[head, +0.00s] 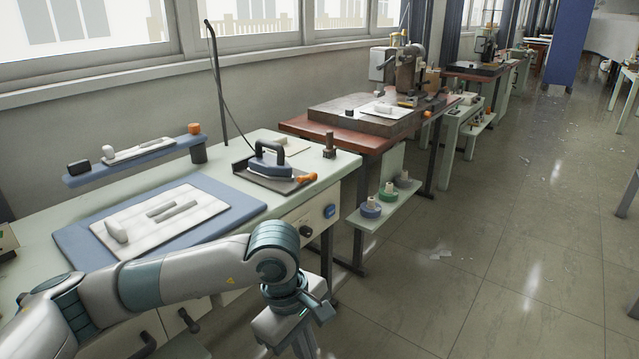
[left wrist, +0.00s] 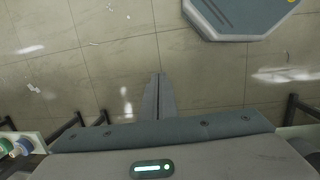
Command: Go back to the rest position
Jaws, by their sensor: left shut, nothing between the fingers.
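My left arm comes in from the left in the head view and bends down at the wrist. My left gripper (head: 290,335) hangs low in front of the workbench, at the bottom edge of the picture, over the aisle side. In the left wrist view the left gripper (left wrist: 159,85) points at the tiled floor with its two fingers together and nothing between them. My right gripper is not in view.
A pale green workbench (head: 330,170) runs along the window wall, with a blue mat (head: 245,203), an iron (head: 268,160) and tools on it. A lower shelf (head: 385,210) holds several spools. The tiled floor (head: 510,230) to the right is mostly open, with small scraps.

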